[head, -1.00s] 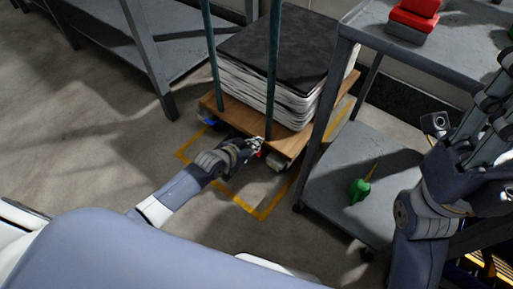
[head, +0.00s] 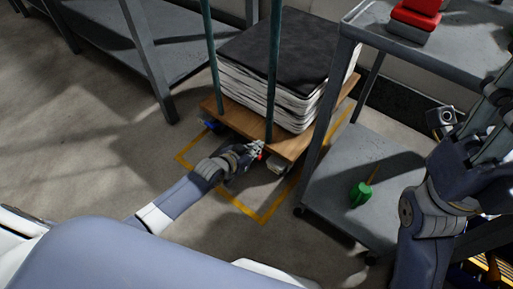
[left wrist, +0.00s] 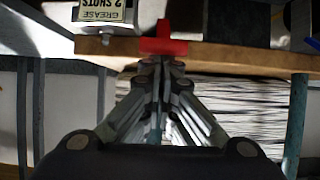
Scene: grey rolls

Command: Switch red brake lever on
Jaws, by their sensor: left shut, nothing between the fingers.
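The red brake lever (left wrist: 163,46) shows in the left wrist view as a small red T-shaped piece at the edge of the wooden platform, straight ahead of my fingertips. In the head view only a speck of red (head: 261,156) shows beside my left gripper (head: 257,148), low at the cart's near edge. The left gripper (left wrist: 160,66) is shut and empty, its tips right at the lever. I cannot tell whether they touch it. My right gripper (head: 494,125) is at the right edge of the head view, partly cut off, away from the lever.
The wooden cart (head: 232,117) bears a stack of sheets under a dark cover (head: 278,45), with green upright posts in front. Open floor lies left.

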